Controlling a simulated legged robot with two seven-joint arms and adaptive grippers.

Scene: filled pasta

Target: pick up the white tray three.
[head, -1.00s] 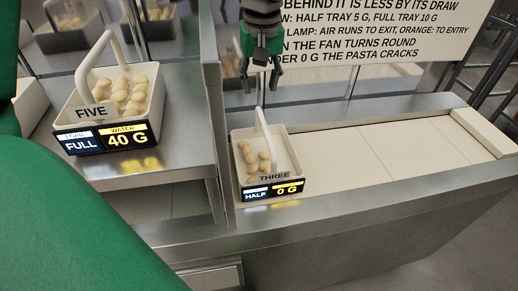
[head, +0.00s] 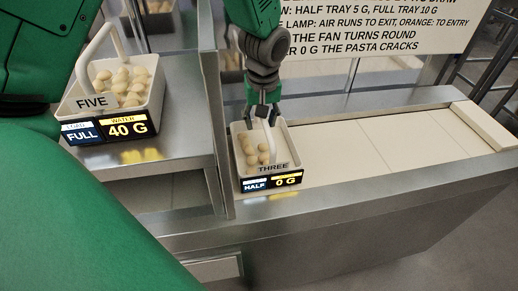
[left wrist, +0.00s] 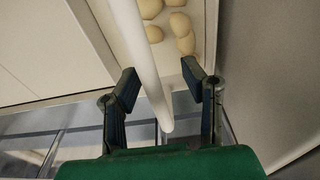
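The white tray three (head: 284,137) stands upright at the left end of the conveyor in the head view. It holds several pale pasta pieces (head: 250,150) and has a tall white handle (head: 269,138). Its front labels read THREE, HALF and 0 G. My left gripper (head: 262,122) is over the tray, around the upper part of the handle. In the left wrist view, the handle (left wrist: 141,60) runs between the two spread fingers, with a gap on both sides. The handle's top is hidden by the gripper in the head view. My right gripper is not in view.
A white tray marked FIVE (head: 150,98), labelled FULL and 40 G, stands on the metal counter (head: 185,150) at left. A metal post (head: 212,120) separates it from tray three. The pale conveyor belt (head: 380,145) to the right is clear. A sign (head: 380,30) hangs behind.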

